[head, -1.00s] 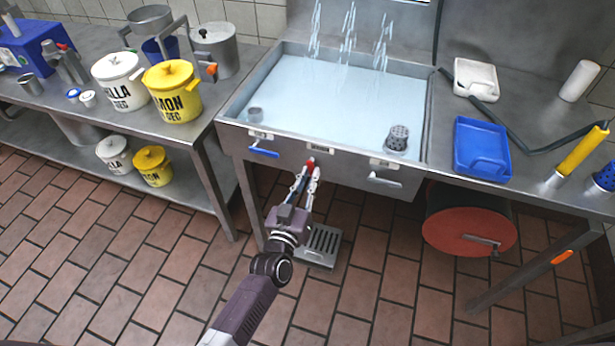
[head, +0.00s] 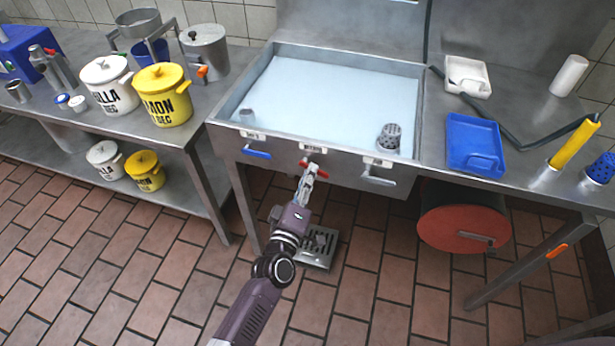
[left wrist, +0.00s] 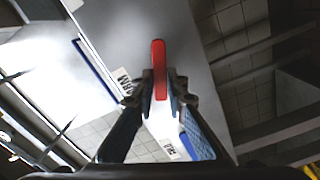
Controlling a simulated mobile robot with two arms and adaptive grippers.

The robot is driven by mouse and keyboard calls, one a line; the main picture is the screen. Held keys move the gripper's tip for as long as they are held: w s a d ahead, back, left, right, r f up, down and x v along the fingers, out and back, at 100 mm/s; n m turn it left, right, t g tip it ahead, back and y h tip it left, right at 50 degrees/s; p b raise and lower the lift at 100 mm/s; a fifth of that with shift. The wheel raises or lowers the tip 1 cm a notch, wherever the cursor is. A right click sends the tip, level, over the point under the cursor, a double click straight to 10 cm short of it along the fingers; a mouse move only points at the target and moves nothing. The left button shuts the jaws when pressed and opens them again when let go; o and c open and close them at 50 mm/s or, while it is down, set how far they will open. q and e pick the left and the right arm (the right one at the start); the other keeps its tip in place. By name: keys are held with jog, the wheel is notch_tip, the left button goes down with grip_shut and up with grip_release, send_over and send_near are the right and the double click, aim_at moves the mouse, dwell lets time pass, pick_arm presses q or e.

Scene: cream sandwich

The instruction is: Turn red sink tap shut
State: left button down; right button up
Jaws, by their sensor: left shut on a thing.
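The red sink tap (head: 321,173) is on the front of the sink (head: 340,172), below the middle label. Its handle now lies roughly level across the sink front. My left gripper (head: 311,172) reaches up from below and is shut on the red tap. In the left wrist view the red tap handle (left wrist: 159,55) stands between the two fingertips of my left gripper (left wrist: 160,82). The basin holds pale blue water (head: 325,95), and no jets fall into it. My right gripper is not in view.
A blue tap (head: 257,153) is to the left and a grey tap (head: 379,179) to the right on the sink front. A floor drain (head: 318,250) and a red-ended drum (head: 463,216) are below. A blue tray (head: 474,146) lies on the right counter.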

pick_arm(q)
jog(key=shift+d+r+n, duration=0.1)
jog(key=shift+r+n, duration=0.1)
jog(key=shift+n, duration=0.95)
jog(key=shift+r+n, duration=0.2)
jog(key=shift+n, duration=0.95)
jog(key=c, duration=1.9)
grip_release()
jog(key=shift+c, duration=0.2)
jog(key=shift+r, duration=0.1)
jog(key=v, duration=1.2)
